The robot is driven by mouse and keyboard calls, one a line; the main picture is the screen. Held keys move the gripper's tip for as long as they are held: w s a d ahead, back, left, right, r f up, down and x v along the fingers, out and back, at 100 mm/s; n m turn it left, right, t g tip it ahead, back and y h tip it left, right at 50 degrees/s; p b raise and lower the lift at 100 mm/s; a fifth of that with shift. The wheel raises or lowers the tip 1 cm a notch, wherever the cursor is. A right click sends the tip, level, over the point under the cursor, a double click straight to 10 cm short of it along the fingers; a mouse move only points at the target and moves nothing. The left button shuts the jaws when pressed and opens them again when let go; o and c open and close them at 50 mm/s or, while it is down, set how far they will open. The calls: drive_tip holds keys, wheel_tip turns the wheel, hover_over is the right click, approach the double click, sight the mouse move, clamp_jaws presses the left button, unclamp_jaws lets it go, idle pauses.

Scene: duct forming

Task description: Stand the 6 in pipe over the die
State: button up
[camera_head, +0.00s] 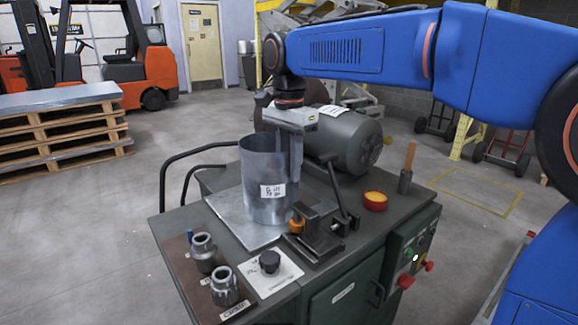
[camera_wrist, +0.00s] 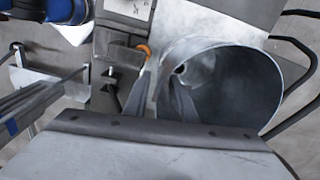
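The 6 in pipe (camera_head: 263,180) is a grey sheet-metal cylinder with a white label, upright on the machine's light metal plate (camera_head: 233,222). My gripper (camera_head: 297,170) points down at the pipe's right rim. In the wrist view the pipe (camera_wrist: 240,90) opens towards me. My gripper's fingers (camera_wrist: 158,80) straddle its near wall, one inside and one outside. The gap between them is narrow; I cannot tell if they press on the wall. Inside the pipe a paler rounded shape with a dark hole (camera_wrist: 180,68) shows, perhaps the die. The pipe hides its base in the head view.
A motor (camera_head: 350,138) and a clamp with a lever (camera_head: 320,228) stand close to the pipe. Black rails (camera_head: 190,160) run along the left. A pallet stack (camera_head: 60,130) is farther left.

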wheel_tip(320, 180, up, 17)
drive_tip(key=shift+r, duration=0.2)
idle(0.5)
drive_tip(key=s+d+f+n+t, duration=0.1)
drive_tip(key=s+d+f+n, duration=0.2)
drive_tip(key=s+d+f, duration=0.4)
drive_tip(key=s+d+f+n+t, duration=0.15)
drive_tip(key=s+d+f, duration=0.25)
drive_tip(key=d+f, duration=0.45)
drive_tip(key=s+d+f+n, duration=0.1)
drive_tip(key=s+d+f, duration=0.2)
drive_tip(key=f, duration=0.3)
drive_tip(key=s+d+f+n+t, duration=0.1)
drive_tip(key=s+d+f+n, duration=0.1)
drive_tip(key=s+f, duration=0.4)
drive_tip(key=s+d+f+n+t, duration=0.1)
drive_tip(key=s+d+f+n, duration=0.1)
drive_tip(key=s+d+f, duration=0.2)
wheel_tip(320, 180, down, 4)
drive_tip(key=shift+s+d+r, duration=0.15)
drive_tip(key=shift+s+d, duration=0.15)
drive_tip(key=shift+s, duration=0.15)
